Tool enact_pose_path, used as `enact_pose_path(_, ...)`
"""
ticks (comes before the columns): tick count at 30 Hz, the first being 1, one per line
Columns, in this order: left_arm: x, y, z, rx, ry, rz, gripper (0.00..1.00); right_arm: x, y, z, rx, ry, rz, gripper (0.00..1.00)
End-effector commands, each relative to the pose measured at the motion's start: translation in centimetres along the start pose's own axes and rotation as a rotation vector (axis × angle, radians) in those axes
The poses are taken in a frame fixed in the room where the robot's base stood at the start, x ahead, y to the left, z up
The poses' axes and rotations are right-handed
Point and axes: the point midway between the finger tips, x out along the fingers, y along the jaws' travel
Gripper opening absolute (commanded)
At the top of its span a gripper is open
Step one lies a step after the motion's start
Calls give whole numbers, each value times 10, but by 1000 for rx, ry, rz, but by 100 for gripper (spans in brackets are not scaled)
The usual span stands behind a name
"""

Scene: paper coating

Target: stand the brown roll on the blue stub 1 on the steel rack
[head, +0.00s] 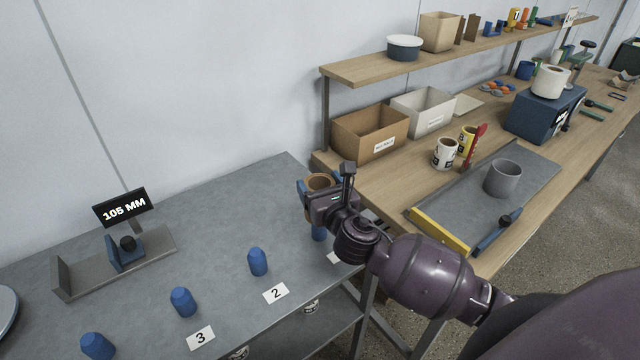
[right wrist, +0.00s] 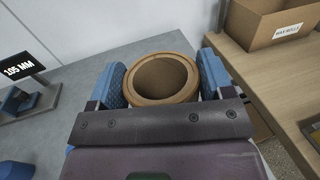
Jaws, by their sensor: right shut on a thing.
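The brown roll (head: 319,180) is upright in my right gripper (head: 317,193), whose blue pads press it from both sides. In the right wrist view the roll's open top rim (right wrist: 160,99) shows between the two pads. A blue stub (head: 319,232) shows directly below the gripper at the right end of the steel rack (head: 215,235). Its top is hidden behind the gripper, and its label (head: 334,257) is mostly covered by my arm. I cannot tell whether the roll touches or surrounds the stub. My left gripper is out of view.
Other blue stubs stand to the left by labels 2 (head: 275,293) and 3 (head: 200,338). A gauge reading 105 MM (head: 124,208) is at the left. A wooden bench with a cardboard box (head: 369,135) and grey tray (head: 535,170) adjoins on the right.

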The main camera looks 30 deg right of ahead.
Motion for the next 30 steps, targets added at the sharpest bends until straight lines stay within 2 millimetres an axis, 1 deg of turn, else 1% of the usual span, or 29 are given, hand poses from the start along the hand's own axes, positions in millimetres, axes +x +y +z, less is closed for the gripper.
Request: enact_pose_path(30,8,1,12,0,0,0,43,0,0,-21,1,0,1,47)
